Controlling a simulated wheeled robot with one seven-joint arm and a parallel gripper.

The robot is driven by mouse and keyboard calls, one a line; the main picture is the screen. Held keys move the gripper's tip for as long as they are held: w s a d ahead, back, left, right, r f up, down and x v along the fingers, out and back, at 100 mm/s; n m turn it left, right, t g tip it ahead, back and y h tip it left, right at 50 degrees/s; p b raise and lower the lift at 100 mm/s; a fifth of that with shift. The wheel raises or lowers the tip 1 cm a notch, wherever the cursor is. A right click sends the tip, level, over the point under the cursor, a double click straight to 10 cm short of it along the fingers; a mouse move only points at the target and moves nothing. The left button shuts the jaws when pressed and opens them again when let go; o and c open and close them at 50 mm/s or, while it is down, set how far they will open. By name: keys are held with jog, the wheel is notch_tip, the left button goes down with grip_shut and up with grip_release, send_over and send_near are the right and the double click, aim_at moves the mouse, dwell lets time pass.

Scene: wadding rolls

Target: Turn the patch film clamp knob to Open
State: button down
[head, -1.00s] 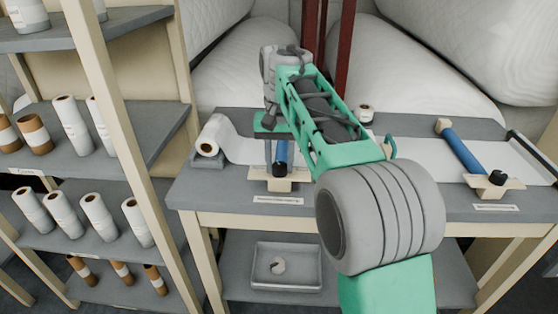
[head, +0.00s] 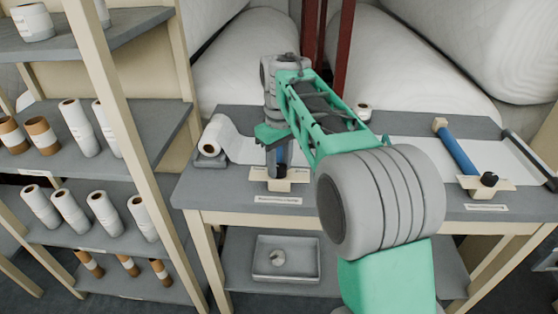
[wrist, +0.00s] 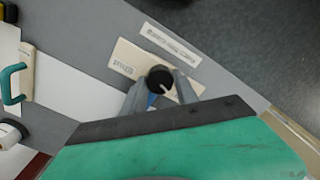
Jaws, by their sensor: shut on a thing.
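A black round knob (wrist: 159,77) with a small white mark sits on a cream clamp plate (wrist: 128,58) in the wrist view. The plate carries a small word to the knob's left, too blurred to read surely. My gripper (wrist: 161,88) is shut on the knob, one grey finger on each side. In the head view my gripper (head: 278,158) points down at the left clamp's cream plate (head: 290,176) near the table's front edge; the arm and fingers hide the knob there. A label (head: 278,200) lies in front, unreadable.
A second clamp with a blue bar (head: 457,150) and a black knob (head: 489,179) stands at the right of the grey table (head: 375,212). A white roll (head: 217,133) lies left of my gripper. Shelves (head: 150,130) of rolls stand at left.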

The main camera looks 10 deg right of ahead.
aim_at(279, 166)
dwell(0.3)
jog(key=c, duration=0.9)
grip_release()
jog(key=shift+r, duration=0.1)
notch_tip(279, 166, up, 7)
jog(key=shift+w+p, duration=0.1)
jog(key=shift+p, duration=0.35)
jog(key=shift+r, duration=0.3)
